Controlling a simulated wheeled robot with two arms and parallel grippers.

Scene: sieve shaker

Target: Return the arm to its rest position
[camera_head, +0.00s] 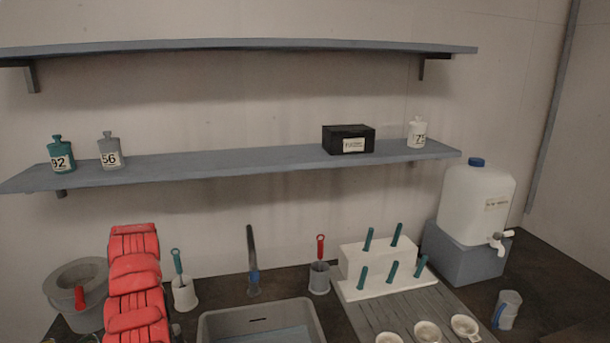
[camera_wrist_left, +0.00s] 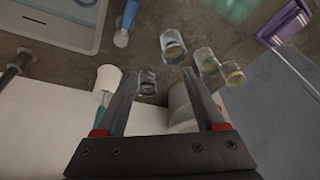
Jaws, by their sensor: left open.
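My left arm (camera_head: 135,280) is the red segmented one at the left of the head view, rising in front of the counter. Its gripper is hidden in that view. In the left wrist view my left gripper (camera_wrist_left: 162,72) has its two dark fingers apart. A small glass jar (camera_wrist_left: 147,83) shows near the left fingertip, and another jar (camera_wrist_left: 173,47) lies beyond the tips; I cannot tell whether either touches. Nothing is visibly held. My right arm and gripper are not in view.
A grey pot (camera_head: 73,290) stands left of the arm, a white brush holder (camera_head: 184,293) right of it. The sink (camera_head: 260,307), drying rack (camera_head: 385,270) and water canister (camera_head: 477,205) are further right. More jars (camera_wrist_left: 208,64) stand on the counter. The wall shelf (camera_head: 240,163) holds bottles.

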